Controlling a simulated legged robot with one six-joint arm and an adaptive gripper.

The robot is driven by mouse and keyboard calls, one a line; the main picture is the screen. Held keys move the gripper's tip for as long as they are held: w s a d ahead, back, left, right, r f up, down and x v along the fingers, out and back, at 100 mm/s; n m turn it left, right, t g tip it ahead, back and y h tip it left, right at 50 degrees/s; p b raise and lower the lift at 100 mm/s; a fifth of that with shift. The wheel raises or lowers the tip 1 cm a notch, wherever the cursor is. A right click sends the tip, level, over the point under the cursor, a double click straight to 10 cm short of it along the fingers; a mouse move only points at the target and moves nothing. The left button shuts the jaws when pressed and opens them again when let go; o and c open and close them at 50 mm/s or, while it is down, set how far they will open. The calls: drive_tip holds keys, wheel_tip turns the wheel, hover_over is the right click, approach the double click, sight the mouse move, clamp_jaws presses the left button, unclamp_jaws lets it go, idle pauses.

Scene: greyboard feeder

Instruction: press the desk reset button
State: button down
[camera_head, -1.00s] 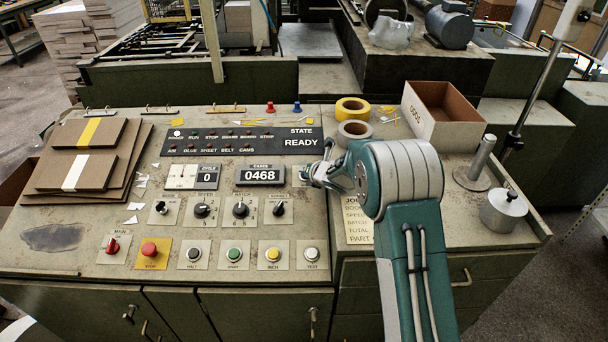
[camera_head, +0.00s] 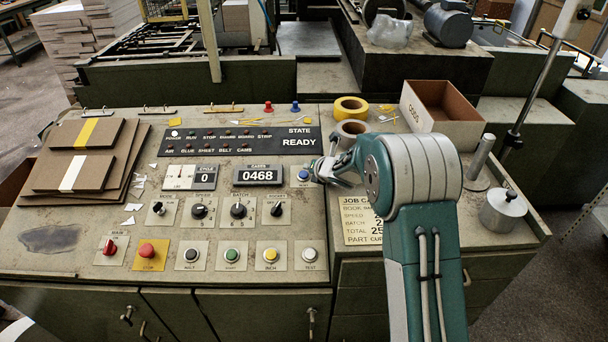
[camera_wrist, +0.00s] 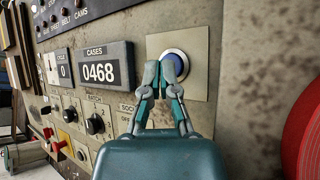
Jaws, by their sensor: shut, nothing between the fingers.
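The reset button (camera_head: 303,175) is a small blue button with a pale ring on a light square plate, right of the cases counter (camera_head: 259,175) reading 0468. In the wrist view the blue button (camera_wrist: 177,62) shows behind and above my fingertips, partly covered by them. My gripper (camera_head: 322,171) is shut and empty, just right of the button in the head view. In the wrist view my gripper (camera_wrist: 162,75) has its tips together over the button's lower left part. I cannot tell whether they touch it.
The state display (camera_head: 299,142) reads READY. A row of buttons, with a red one (camera_head: 147,250) on a yellow plate, lies along the desk front. Tape rolls (camera_head: 351,108), an open box (camera_head: 441,115) and a metal pot (camera_head: 502,211) stand to the right.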

drive_tip(key=shift+s+r, duration=0.1)
drive_tip(key=shift+r, duration=0.4)
drive_tip(key=shift+s+a+r, duration=0.15)
drive_tip(key=shift+a+r, duration=0.1)
drive_tip(key=shift+r, duration=0.4)
drive_tip(key=shift+a, duration=0.5)
drive_tip(key=shift+d+r, duration=0.1)
drive_tip(key=shift+d, duration=0.2)
